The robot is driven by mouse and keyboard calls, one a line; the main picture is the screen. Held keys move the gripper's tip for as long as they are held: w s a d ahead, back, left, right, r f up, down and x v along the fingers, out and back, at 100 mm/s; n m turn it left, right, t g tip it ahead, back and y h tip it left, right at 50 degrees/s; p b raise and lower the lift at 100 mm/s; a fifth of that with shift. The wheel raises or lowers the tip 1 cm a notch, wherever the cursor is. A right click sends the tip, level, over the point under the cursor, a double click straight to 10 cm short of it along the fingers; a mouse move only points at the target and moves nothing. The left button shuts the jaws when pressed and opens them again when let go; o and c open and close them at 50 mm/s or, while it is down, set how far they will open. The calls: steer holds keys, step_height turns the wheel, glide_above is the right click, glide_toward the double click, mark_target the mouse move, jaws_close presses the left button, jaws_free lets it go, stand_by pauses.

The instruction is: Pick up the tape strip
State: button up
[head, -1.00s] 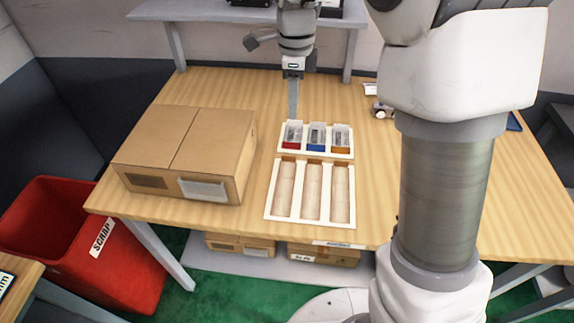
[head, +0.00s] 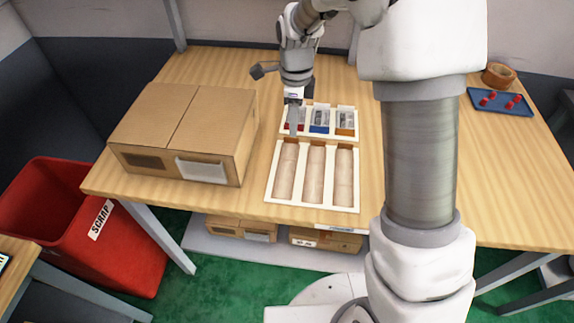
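I cannot make out a separate tape strip in the head view. A brown tape roll (head: 498,76) lies at the back right of the table, behind a blue tray (head: 482,100) holding several small red pieces (head: 509,104). My gripper (head: 293,131) points down at the left end of the cream bin rack, in front of the red bin (head: 301,126) and partly covering it. Its fingers show as one narrow grey shape, so its opening and any thin thing between them cannot be told. I cannot tell whether the fingertips touch anything.
A closed cardboard box (head: 190,120) stands left of the rack. A cream tray with three long slots (head: 356,207) lies in front of the bins. The red scrap bin (head: 60,225) stands on the floor at left. My arm hides part of the table's right side.

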mark_target(292, 144)
steer(key=f+b, duration=0.1)
steer(key=f, duration=0.4)
steer(key=shift+a, duration=0.2)
jaws_close()
